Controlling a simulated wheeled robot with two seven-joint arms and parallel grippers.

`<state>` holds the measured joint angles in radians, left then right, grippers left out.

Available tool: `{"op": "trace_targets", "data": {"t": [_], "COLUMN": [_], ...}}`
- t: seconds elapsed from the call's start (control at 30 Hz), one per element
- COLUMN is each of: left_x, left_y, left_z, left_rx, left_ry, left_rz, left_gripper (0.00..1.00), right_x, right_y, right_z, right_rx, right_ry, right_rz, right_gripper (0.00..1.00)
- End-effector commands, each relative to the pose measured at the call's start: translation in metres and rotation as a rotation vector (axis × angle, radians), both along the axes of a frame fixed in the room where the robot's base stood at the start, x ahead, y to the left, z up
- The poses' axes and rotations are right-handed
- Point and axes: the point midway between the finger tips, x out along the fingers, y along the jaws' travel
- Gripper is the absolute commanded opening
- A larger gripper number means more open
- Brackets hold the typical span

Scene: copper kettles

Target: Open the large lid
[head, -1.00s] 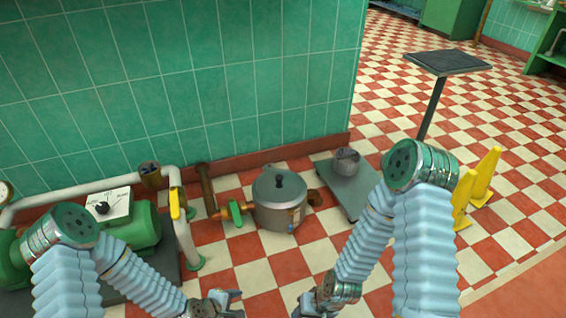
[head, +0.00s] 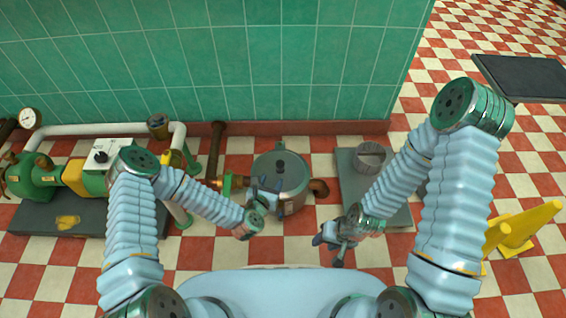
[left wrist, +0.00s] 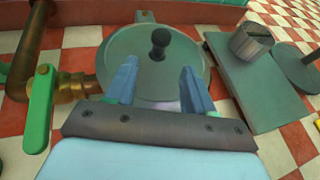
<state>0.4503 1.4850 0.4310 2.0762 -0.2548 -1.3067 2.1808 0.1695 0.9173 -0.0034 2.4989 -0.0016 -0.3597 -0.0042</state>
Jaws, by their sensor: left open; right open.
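The large lid (head: 282,172) is a grey round disc with a dark knob (head: 280,165), closed on a grey metal kettle (head: 296,199) that stands on the floor by the green wall. In the left wrist view the lid (left wrist: 125,45) fills the upper middle, its knob (left wrist: 159,44) upright beyond my fingertips. My left gripper (head: 268,186) is open over the near left part of the lid; its two fingers (left wrist: 157,78) point toward the knob with nothing between them. My right gripper (head: 327,240) is open and empty, to the right and nearer than the kettle.
A green-handled valve (left wrist: 40,108) and brass pipe (left wrist: 78,84) join the kettle's left side. A platform scale (head: 351,183) with a small metal pot (head: 370,158) stands right.

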Motion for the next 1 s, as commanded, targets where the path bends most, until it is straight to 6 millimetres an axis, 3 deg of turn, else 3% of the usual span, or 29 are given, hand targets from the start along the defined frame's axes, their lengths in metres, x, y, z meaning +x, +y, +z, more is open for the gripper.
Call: {"op": "trace_targets", "data": {"t": [0.3, 0.5, 0.9, 1.0], "left_x": [0.065, 0.090, 0.099, 0.099], "left_y": [-0.022, -0.030, -0.032, -0.032], "left_z": [-0.030, -0.041, -0.043, -0.043], "left_rx": [0.004, 0.003, 0.003, 0.003], "left_ry": [-0.002, -0.001, 0.001, 0.001], "left_rz": [-0.003, -0.002, -0.003, -0.003], "left_gripper": [0.53, 0.53, 0.53, 0.39], "right_x": [0.000, 0.000, 0.000, 0.000], "right_y": [0.001, 0.001, 0.001, 0.001], "right_z": [-0.010, -0.013, -0.013, -0.013], "right_rx": [0.002, 0.003, 0.003, 0.003], "right_ry": [0.001, 0.002, 0.002, 0.002], "right_rz": [0.001, 0.001, 0.002, 0.002], "right_gripper": [0.43, 0.43, 0.43, 0.43]}}
